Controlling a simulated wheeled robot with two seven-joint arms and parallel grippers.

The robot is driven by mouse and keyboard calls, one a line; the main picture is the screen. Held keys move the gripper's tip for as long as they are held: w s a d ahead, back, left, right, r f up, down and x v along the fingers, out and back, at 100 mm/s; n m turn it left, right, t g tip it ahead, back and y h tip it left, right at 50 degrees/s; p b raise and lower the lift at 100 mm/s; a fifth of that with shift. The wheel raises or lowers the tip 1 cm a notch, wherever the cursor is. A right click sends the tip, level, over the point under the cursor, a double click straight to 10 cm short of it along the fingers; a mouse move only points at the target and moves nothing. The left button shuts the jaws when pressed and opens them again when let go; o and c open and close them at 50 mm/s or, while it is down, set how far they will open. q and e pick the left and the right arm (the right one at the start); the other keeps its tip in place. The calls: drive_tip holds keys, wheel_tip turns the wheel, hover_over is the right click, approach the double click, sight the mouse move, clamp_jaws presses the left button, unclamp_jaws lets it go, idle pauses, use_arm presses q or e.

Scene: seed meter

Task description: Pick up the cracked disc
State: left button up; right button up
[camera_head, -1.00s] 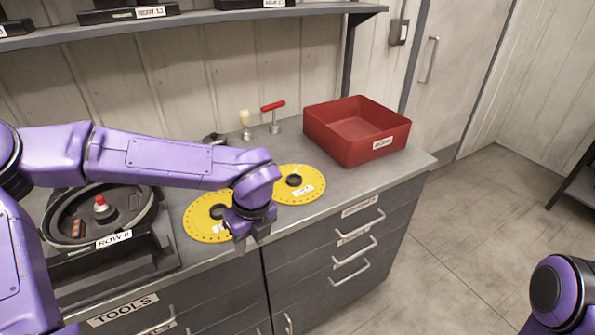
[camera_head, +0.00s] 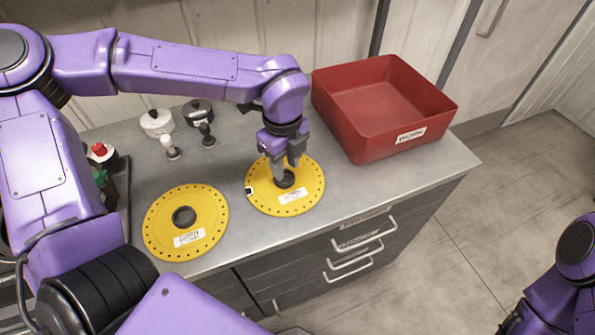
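Two yellow discs with rings of small holes and dark central hubs lie flat on the grey counter. The right disc (camera_head: 313,183) has a white label and a dark notch-like mark on its left edge. The left disc (camera_head: 160,222) also has a label and shows no clear break. The label texts are too small to read surely. My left gripper (camera_head: 286,168) points down over the right disc's hub, its fingers apart at the hub. Whether they touch it I cannot tell. Part of my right arm shows at the lower right; its gripper is out of view.
A red open bin (camera_head: 345,133) with a white label stands at the back right of the counter (camera_head: 240,240). Small knobbed parts (camera_head: 170,147) stand behind the discs. Drawers with handles (camera_head: 355,262) are below the front edge.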

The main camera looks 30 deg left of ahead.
sight(278, 182)
use_arm(q)
drive_tip(key=shift+s+a+f+p, duration=0.15)
drive_tip(key=shift+s+a+f, duration=0.15)
drive_tip(key=shift+s, duration=0.3)
drive_tip(key=shift+s+a+f+p, duration=0.2)
drive_tip(key=shift+s+a, duration=0.15)
drive_tip(key=shift+s, duration=0.25)
drive_tip(key=f, duration=0.1)
drive_tip(key=w+f, duration=0.1)
drive_tip(key=f, duration=0.1)
drive_tip(key=w+a+f+p, duration=0.1)
drive_tip(key=f, duration=0.1)
drive_tip(key=shift+w, duration=0.2)
drive_tip(key=shift+w+d+f, duration=0.1)
drive_tip(key=shift+w+f, duration=0.05)
drive_tip(key=shift+f, duration=0.2)
drive_tip(key=shift+s+d+r, duration=0.15)
drive_tip(key=shift+s+r, duration=0.05)
drive_tip(key=shift+s, duration=0.25)
drive_tip(key=c, duration=0.4)
drive_tip(key=shift+a, duration=0.2)
clamp_jaws()
drive_tip(key=shift+w+f, duration=0.1)
use_arm(e)
drive_tip(key=shift+v, duration=1.2)
use_arm(q)
drive_tip(key=shift+d, duration=0.1)
use_arm(e)
drive_tip(key=shift+d, duration=0.2)
